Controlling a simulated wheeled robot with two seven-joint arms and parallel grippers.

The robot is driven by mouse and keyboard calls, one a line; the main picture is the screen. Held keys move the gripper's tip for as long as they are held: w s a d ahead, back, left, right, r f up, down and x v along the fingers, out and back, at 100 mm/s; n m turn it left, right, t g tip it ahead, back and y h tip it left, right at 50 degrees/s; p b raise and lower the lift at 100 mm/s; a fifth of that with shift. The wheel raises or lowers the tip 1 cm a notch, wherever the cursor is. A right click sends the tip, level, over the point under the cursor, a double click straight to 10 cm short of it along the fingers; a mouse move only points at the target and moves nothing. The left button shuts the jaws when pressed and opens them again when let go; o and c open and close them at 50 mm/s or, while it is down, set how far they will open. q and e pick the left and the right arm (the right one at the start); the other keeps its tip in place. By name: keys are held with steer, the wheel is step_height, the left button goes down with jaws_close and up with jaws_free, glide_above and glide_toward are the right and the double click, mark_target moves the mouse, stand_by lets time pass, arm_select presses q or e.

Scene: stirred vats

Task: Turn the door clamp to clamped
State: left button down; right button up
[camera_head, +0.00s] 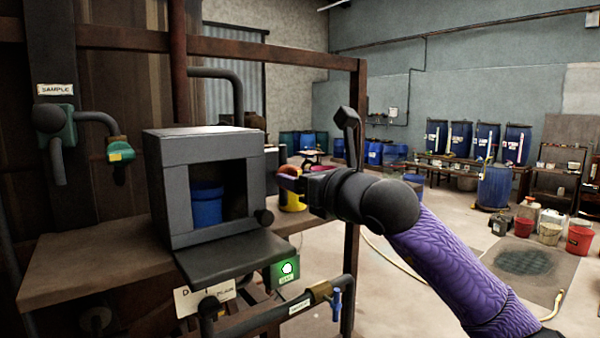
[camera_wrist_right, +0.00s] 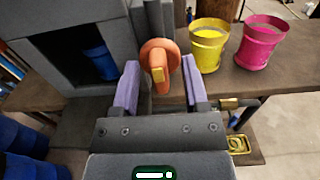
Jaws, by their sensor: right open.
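The door clamp appears to be the orange handle with a round disc (camera_wrist_right: 158,52) beside the grey box in the right wrist view. My right gripper (camera_wrist_right: 159,78) is open, with one purple finger on each side of the handle; I cannot tell whether either finger touches it. In the head view my right gripper (camera_head: 296,183) is at the right side of the grey box (camera_head: 172,190), and the clamp is small and partly hidden there. The box front is open, and a dark flap (camera_head: 232,257) lies folded down before it. My left gripper is out of view.
A blue cup (camera_head: 207,204) stands inside the box. A yellow cup (camera_wrist_right: 208,46) and a pink cup (camera_wrist_right: 258,44) stand on the bench close to the clamp. A green-lit panel (camera_head: 286,269) and a pipe with a blue-handled valve (camera_head: 336,303) are below the flap.

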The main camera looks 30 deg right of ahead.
steer(key=shift+c, duration=0.3)
jaws_close()
steer(key=shift+n, duration=0.3)
steer(key=n+b, duration=0.1)
steer(key=n, duration=0.4)
steer(key=n+b, duration=0.1)
steer(key=n, duration=0.5)
steer(key=n+b, duration=0.2)
steer(key=n, duration=0.4)
steer(key=shift+a+f, duration=0.2)
steer(key=shift+a, duration=0.05)
steer(key=shift+n, duration=0.3)
steer(key=shift+o, duration=0.3)
jaws_free()
